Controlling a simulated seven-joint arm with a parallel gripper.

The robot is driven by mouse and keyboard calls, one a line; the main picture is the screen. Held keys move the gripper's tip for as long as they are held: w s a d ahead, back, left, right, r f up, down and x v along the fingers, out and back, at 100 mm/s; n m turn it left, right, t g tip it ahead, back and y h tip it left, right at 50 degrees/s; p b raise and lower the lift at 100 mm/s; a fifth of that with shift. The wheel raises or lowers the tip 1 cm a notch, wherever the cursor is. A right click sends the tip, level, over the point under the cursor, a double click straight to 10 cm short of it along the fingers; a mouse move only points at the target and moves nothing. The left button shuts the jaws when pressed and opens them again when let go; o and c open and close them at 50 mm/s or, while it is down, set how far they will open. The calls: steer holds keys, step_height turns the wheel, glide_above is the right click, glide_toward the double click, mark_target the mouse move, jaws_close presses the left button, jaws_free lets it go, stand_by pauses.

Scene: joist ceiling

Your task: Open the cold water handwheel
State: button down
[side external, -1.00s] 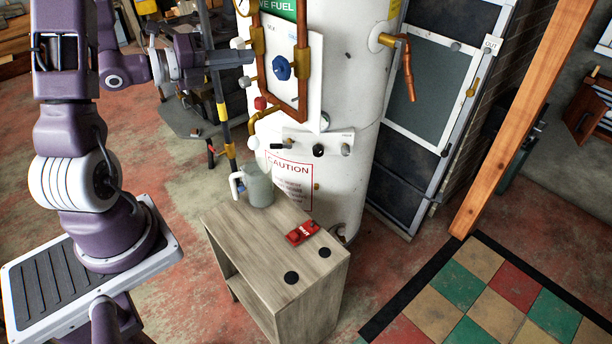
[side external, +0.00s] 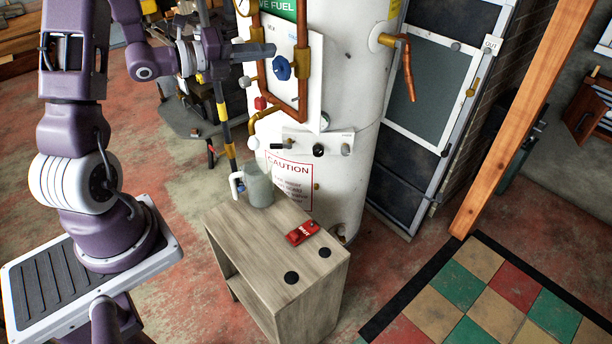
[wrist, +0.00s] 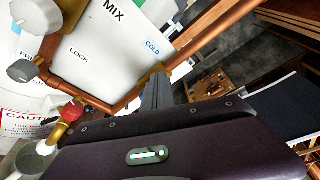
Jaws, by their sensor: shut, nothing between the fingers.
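The cold water handwheel looks to be the blue wheel (side external: 282,68) on the white panel (side external: 308,85) of the tank. My gripper (side external: 272,50) is shut and empty. In the side view its tip lies just above and left of the blue wheel; I cannot tell whether they touch. In the wrist view my shut fingers (wrist: 157,92) point at the panel near the "COLD" label (wrist: 152,47). The blue wheel cannot be made out in that view.
Copper pipes (side external: 302,60) frame the panel close to my gripper. A red knob (side external: 260,103) sits lower left. A grey mug (side external: 258,188) and a red tag (side external: 302,232) are on the wooden cabinet (side external: 240,235) below. A yellow-black pole (side external: 222,110) stands left.

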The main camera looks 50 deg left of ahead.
steer(key=shift+a+f, duration=0.15)
steer(key=shift+f, duration=0.15)
steer(key=shift+a+f, duration=0.55)
steer(key=shift+f, duration=0.3)
steer(key=shift+a, duration=0.1)
steer(key=d+v, duration=0.1)
steer(key=v, duration=0.4)
steer(key=shift+s+a+f, duration=0.15)
steer(key=shift+s+a, duration=0.15)
steer(key=shift+s, duration=0.25)
steer(key=shift+w, duration=0.1)
